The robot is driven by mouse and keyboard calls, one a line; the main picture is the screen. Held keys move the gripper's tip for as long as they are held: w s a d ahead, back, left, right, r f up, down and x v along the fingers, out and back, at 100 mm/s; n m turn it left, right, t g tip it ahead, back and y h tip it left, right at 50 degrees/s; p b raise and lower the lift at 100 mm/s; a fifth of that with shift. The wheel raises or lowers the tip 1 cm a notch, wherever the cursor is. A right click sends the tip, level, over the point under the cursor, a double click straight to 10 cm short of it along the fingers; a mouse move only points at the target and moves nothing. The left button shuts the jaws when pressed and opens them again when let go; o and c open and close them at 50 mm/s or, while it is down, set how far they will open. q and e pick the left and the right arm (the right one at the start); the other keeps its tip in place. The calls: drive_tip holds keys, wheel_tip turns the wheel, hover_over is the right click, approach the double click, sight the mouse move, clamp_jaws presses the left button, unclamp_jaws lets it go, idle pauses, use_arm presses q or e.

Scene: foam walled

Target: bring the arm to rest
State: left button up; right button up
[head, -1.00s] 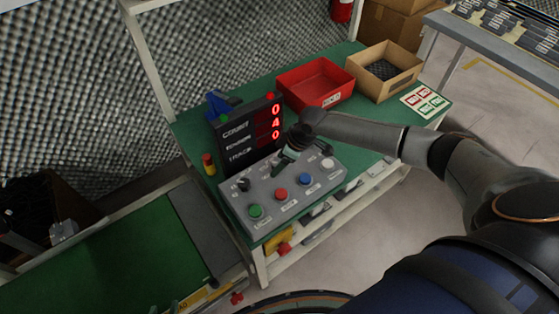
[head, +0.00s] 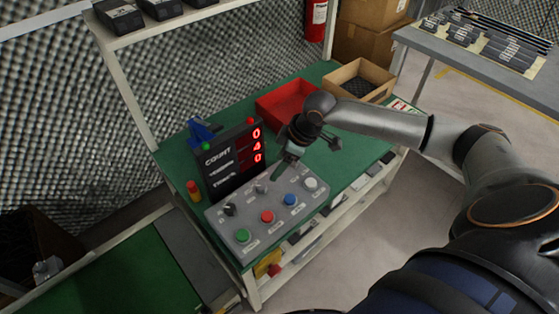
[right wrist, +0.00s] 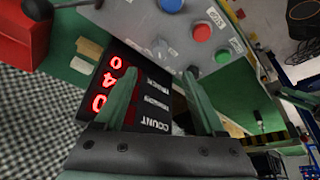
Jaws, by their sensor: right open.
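The box has a green (head: 243,235), a red (head: 267,216), a blue (head: 290,199) and a white button (head: 310,183), plus a black knob (head: 230,209). Behind it stands a black count display (head: 228,160) with red digits 0, 4, 0. I cannot tell how far the fingertips are above the box.
A red bin (head: 283,92) and a cardboard box (head: 356,72) stand on the green bench behind my right arm. A shelf post (head: 125,85) rises at the left. A grey table (head: 460,48) with dark parts is at the far right. Bare floor lies between.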

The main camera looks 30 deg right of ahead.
idle(0.5)
drive_tip(key=s+a+f+t+y, duration=0.1)
drive_tip(key=s+a+f, duration=0.1)
drive_tip(key=a, duration=0.2)
drive_tip(key=s+a+f+m+t+y+p, duration=0.1)
drive_tip(key=s+a+f, duration=0.1)
drive_tip(key=a, duration=0.3)
drive_tip(key=s+a+f+m+t+p, duration=0.1)
drive_tip(key=s+a+f, duration=0.1)
drive_tip(key=a+f, duration=0.2)
drive_tip(key=shift+s+a+y, duration=0.15)
drive_tip(key=shift+a+y, duration=0.25)
drive_tip(key=shift+a, duration=0.2)
drive_tip(key=s+d+f+m+t+h+p, duration=0.1)
drive_tip(key=s+d+f+m+t+h, duration=0.2)
drive_tip(key=s, duration=0.8)
drive_tip(key=shift+s+f+m+p, duration=0.2)
drive_tip(key=shift+s+m+p, duration=0.15)
drive_tip(key=shift+m, duration=0.55)
